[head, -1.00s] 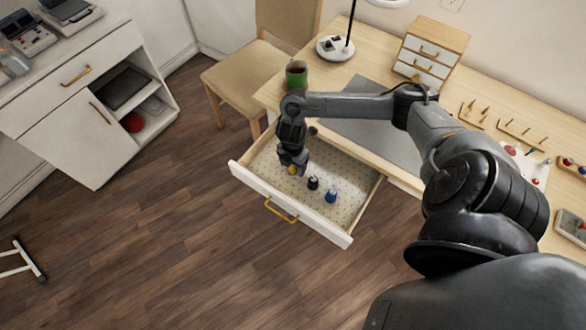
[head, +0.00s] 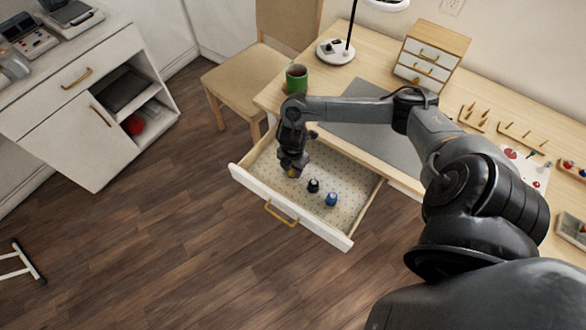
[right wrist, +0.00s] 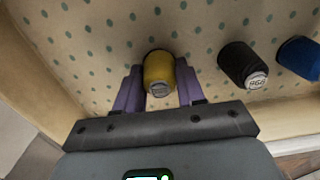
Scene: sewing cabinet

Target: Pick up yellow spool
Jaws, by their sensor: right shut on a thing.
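The yellow spool (right wrist: 158,70) stands between the two purple fingers of my right gripper (right wrist: 160,88) in the right wrist view. The gripper is shut on it. In the head view my right gripper (head: 291,172) reaches down into the open drawer (head: 270,193), and only a bit of the yellow spool (head: 293,174) shows beneath it. A black spool (head: 313,185) and a blue spool (head: 331,199) stand in the drawer to its right. They also show in the right wrist view, the black one (right wrist: 240,62) nearer and the blue one (right wrist: 302,56) farther. My left gripper is not in view.
The drawer has a dotted lining and a gold handle (head: 281,212). A chair (head: 240,75) stands behind the drawer.

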